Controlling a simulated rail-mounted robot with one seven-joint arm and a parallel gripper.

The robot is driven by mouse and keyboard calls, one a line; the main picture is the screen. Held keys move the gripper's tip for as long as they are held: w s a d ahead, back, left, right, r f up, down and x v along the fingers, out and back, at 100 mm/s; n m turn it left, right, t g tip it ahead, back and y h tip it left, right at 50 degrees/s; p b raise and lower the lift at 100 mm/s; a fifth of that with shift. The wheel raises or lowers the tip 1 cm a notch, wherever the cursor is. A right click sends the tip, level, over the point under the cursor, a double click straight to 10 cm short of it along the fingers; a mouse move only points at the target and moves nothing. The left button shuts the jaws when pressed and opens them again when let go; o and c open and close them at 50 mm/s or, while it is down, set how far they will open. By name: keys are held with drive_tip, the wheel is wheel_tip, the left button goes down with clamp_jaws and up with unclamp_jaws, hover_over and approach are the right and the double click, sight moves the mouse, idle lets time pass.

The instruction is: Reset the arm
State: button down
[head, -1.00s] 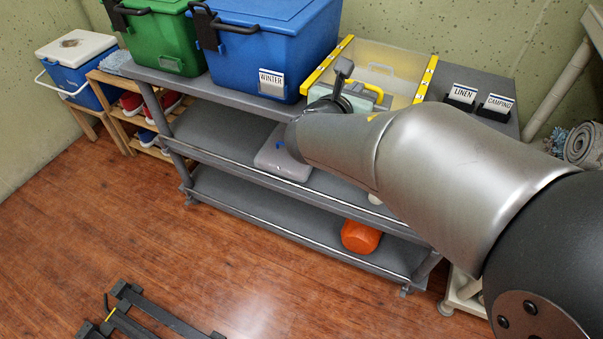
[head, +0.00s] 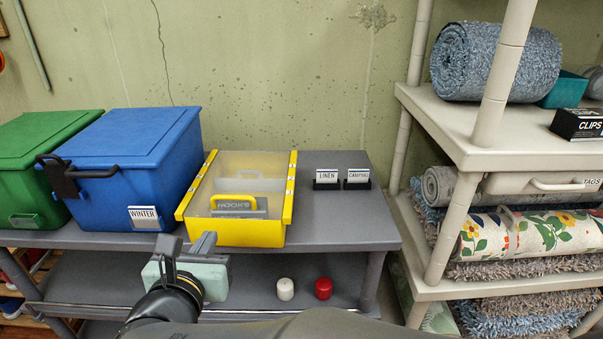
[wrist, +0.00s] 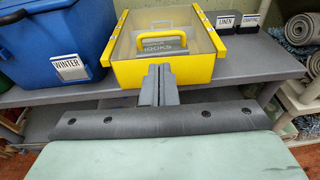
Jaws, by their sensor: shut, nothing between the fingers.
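My gripper (head: 188,246) is at the lower left of the head view, in front of the cart's upper shelves. Its fingers are together with nothing between them. In the wrist view the shut fingers (wrist: 158,84) point toward the yellow-framed clear bin. The bin (head: 262,236) stands on the cart's top, with a grey item labelled HOOKS (head: 238,205) inside it. The fingers look apart from the bin, on its near side.
A blue WINTER bin (head: 130,160) and a green bin (head: 30,160) stand left on the cart (head: 335,232). LINEN (head: 327,178) and CAMPING (head: 358,178) labels stand right. White (head: 285,288) and red (head: 323,288) pieces sit below. A beige shelf unit (head: 470,155) with rugs is at right.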

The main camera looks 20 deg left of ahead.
drive_tip(key=w+d+r+m+g+h+p, duration=0.1)
drive_tip(key=w+d+m+g+h+p, duration=0.15)
drive_tip(key=w+d+m, duration=0.4)
drive_tip(key=w+d+m+g+h+p, duration=0.1)
drive_tip(key=d+m+h+p, duration=0.25)
drive_tip(key=d, duration=0.65)
drive_tip(key=w+d+r+m+g+h+p, duration=0.15)
drive_tip(key=w+d+m+h, duration=0.25)
drive_tip(key=d, duration=0.5)
drive_tip(key=s+d+r+m+g+y+p, duration=0.1)
drive_tip(key=s+d+m+g+p, duration=0.3)
drive_tip(key=d+m, duration=0.6)
drive_tip(key=s+d+r+m+g+y+p, duration=0.1)
drive_tip(key=s+d+m+g+y+p, duration=0.2)
drive_tip(key=m, duration=1.3)
drive_tip(key=s+d+g+p, duration=0.2)
drive_tip(key=s+d+p, duration=0.2)
drive_tip(key=d+p, duration=0.1)
drive_tip(key=shift+s+d+r, duration=0.4)
drive_tip(key=shift+d, duration=0.45)
